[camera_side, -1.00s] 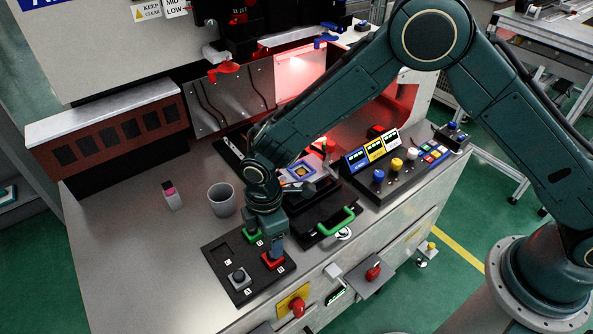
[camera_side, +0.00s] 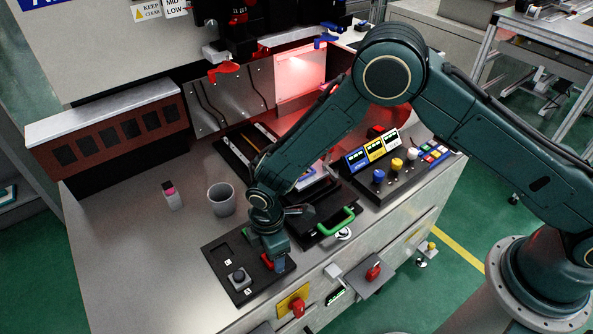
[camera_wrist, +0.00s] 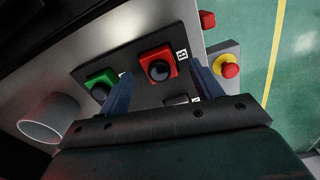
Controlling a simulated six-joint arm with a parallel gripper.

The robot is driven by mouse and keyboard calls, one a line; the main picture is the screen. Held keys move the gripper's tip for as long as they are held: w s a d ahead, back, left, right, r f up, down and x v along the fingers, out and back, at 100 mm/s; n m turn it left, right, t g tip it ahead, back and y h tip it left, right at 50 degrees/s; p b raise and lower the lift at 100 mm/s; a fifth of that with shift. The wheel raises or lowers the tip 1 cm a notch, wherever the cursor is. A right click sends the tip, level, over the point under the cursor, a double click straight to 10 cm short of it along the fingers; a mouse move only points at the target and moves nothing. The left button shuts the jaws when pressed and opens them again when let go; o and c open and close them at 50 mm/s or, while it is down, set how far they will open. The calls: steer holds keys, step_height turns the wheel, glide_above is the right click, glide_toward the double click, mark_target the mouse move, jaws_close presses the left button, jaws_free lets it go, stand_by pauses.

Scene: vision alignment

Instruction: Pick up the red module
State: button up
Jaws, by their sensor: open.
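The red module (camera_wrist: 156,64), a red square block with a round black knob, sits on the black plate (camera_wrist: 145,97). In the side view only a sliver of the red module (camera_side: 266,262) shows beside my gripper (camera_side: 277,266). In the wrist view my gripper (camera_wrist: 162,80) is open and empty. Its two blue fingers stand apart, with the red module showing between and beyond their tips; whether they reach down around it I cannot tell. The green module (camera_wrist: 99,82) shows near the left finger; my arm hides it in the side view.
A grey module with a dark knob (camera_side: 239,277) sits on the plate's near side. A grey cup (camera_side: 222,199) and a small pink-topped bottle (camera_side: 171,195) stand to the left. A black fixture with a green handle (camera_side: 336,222) lies close right of my gripper.

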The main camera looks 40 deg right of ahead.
steer(key=shift+f, duration=0.55)
steer(key=c, duration=1.2)
steer(key=shift+o, duration=0.2)
steer(key=shift+r, duration=0.15)
step_height(320, 180, up, 20)
stand_by(0.5)
